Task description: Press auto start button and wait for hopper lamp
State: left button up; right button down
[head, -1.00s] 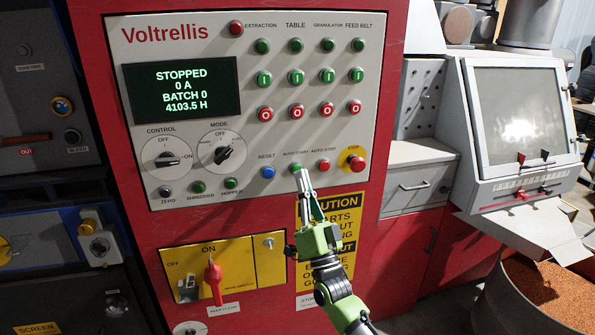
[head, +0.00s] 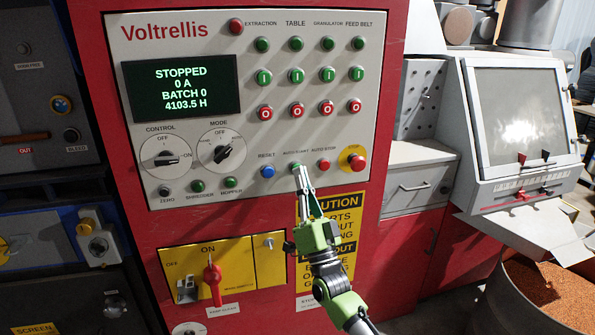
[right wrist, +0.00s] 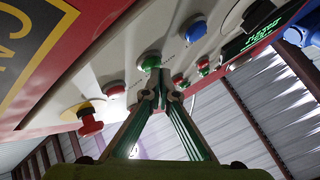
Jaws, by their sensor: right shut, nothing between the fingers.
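The green auto start button (head: 295,166) is in the lower row of the grey control panel. My right gripper (head: 302,172) is shut and empty, with its fingertips at this button from below. In the right wrist view, the fingertips (right wrist: 158,97) lie just short of the green button (right wrist: 150,64) in the picture; I cannot tell whether they touch it. The hopper lamp (head: 231,182) is a dark green dome at the lower left and does not look clearly lit. The display (head: 182,88) reads STOPPED, 0 A, BATCH 0. My left gripper is not in view.
The blue reset button (head: 267,172) is left of auto start, and the red auto stop button (head: 323,164) is right of it. A red emergency knob (head: 356,163) on yellow stands further right. A red-handled switch (head: 212,275) sits below the panel.

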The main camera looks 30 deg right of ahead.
jog(key=shift+w+d, duration=0.1)
jog(key=shift+w, duration=0.2)
jog(key=shift+s, duration=0.15)
dwell(0.5)
jog(key=shift+s+a, duration=0.25)
jog(key=shift+s, duration=0.45)
jog(key=s+p, duration=0.1)
jog(key=s, duration=0.1)
jog(key=s+a+p, duration=0.1)
jog(key=s, duration=0.1)
jog(key=shift+s+a+p, duration=0.2)
jog(key=shift+s+p, duration=0.2)
dwell(0.5)
